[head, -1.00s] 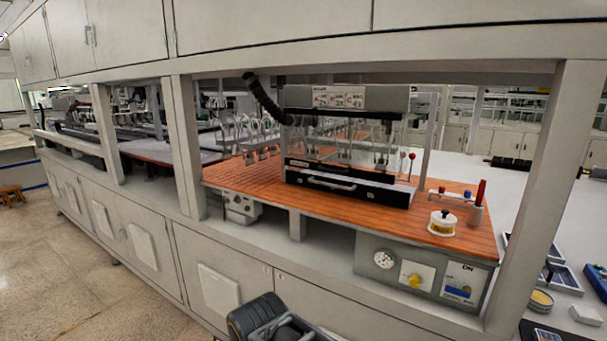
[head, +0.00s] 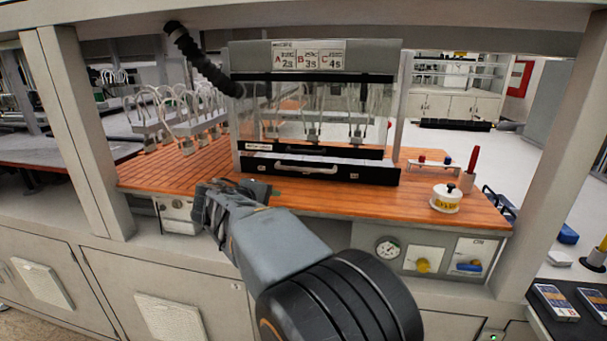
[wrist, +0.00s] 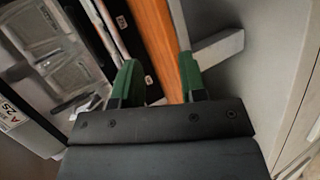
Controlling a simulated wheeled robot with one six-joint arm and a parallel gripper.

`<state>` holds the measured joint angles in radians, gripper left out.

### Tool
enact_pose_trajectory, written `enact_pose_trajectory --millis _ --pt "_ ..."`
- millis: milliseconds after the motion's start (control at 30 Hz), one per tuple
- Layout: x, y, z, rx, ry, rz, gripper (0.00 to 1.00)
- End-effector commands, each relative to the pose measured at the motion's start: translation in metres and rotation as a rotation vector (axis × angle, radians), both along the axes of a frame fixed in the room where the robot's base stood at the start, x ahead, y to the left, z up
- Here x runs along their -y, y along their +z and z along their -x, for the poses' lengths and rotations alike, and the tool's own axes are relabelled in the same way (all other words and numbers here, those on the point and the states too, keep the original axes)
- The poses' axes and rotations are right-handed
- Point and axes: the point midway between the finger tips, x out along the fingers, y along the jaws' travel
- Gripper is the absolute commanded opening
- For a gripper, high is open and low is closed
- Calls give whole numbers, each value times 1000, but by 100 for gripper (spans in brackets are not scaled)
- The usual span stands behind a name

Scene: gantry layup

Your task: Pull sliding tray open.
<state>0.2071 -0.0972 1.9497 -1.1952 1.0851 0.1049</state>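The sliding tray (head: 340,175) is the low black-fronted drawer at the base of the clear-fronted machine (head: 315,110). Its pale bar handle (head: 305,168) runs across the front. The tray looks pushed in. My gripper (head: 240,186) is at the bench's front edge, left of and below the handle, apart from it. In the wrist view my gripper (wrist: 158,72) has its two green fingers spread, with nothing held. The orange bench top (wrist: 153,25) shows beyond the gap. The black tray front (wrist: 128,35) lies to the left of the fingers.
A white spool (head: 446,198) and a small rack (head: 433,165) stand on the slatted bench (head: 330,200) at right. A control panel (head: 430,255) is below. Grey posts (head: 75,130) frame the bay. A black hose (head: 200,60) hangs at upper left.

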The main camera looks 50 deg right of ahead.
Motion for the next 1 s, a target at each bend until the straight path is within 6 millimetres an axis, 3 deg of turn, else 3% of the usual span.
enact_pose_trajectory --millis 100,300,800,1000 --pt "25 19 -15 -23 -14 149 39" --pt "48 38 -28 -39 -22 272 39" --pt "134 25 -42 -42 -20 281 39" --pt "160 19 -46 -41 -19 281 39"
